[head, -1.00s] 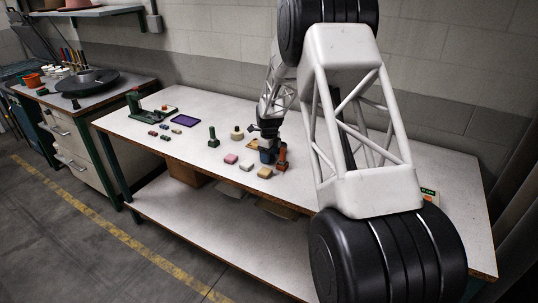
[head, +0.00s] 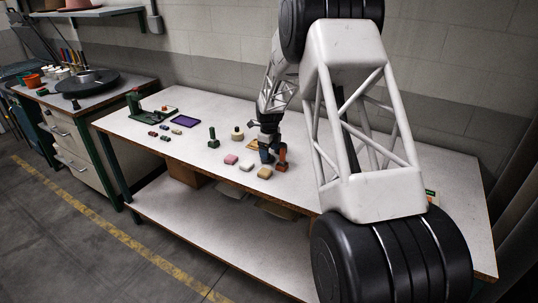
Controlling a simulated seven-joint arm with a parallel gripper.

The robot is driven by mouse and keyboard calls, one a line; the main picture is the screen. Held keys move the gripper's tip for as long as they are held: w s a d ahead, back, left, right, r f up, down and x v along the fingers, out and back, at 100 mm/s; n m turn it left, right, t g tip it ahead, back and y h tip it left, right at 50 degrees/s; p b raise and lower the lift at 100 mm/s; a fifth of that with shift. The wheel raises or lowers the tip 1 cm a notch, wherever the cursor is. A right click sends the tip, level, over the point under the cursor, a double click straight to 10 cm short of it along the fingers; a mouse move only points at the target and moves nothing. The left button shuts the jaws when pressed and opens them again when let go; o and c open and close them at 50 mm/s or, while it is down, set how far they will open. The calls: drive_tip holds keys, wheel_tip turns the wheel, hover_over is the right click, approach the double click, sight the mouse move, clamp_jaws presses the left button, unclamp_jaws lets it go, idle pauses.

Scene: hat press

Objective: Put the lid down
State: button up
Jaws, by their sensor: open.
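My gripper (head: 266,143) is low over the right part of the white-topped workbench, at a small dark blue item (head: 266,156). The fingers are tiny and dark here, and they look open. I cannot tell whether they touch the blue item. No lid can be made out for certain; it may be hidden by the gripper or too small to tell. A reddish-brown upright piece (head: 282,159) stands just right of the blue item. A flat tan piece (head: 251,147) lies just left of the gripper.
Pink (head: 231,159), white (head: 246,166) and tan (head: 264,173) blocks lie in front of the gripper. A dark green upright piece (head: 213,138) and a round-topped piece (head: 237,133) stand left. A purple tray (head: 185,121) and green press (head: 136,106) are farther left.

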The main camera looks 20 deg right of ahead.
wheel_tip(320, 180, up, 10)
drive_tip(key=shift+f, duration=0.15)
idle(0.3)
idle(0.5)
drive_tip(key=s+a+r+n, duration=0.2)
drive_tip(key=s+r+n, duration=0.35)
drive_tip(key=s, duration=0.45)
drive_tip(key=s+a+r+n+t, duration=0.1)
drive_tip(key=s+a+r+n, duration=0.1)
drive_tip(key=s+r+n, duration=0.5)
drive_tip(key=s+a+r+n, duration=0.15)
drive_tip(key=s+r, duration=0.25)
drive_tip(key=s, duration=0.8)
drive_tip(key=s+a+f+n, duration=0.1)
drive_tip(key=s+n, duration=0.5)
drive_tip(key=s, duration=0.8)
drive_tip(key=s+a+n+t, duration=0.1)
drive_tip(key=s+n, duration=0.5)
drive_tip(key=s, duration=0.9)
drive_tip(key=shift+s+a+f+n+t, duration=0.3)
drive_tip(key=shift+a+f+n, duration=0.1)
drive_tip(key=shift+a, duration=0.45)
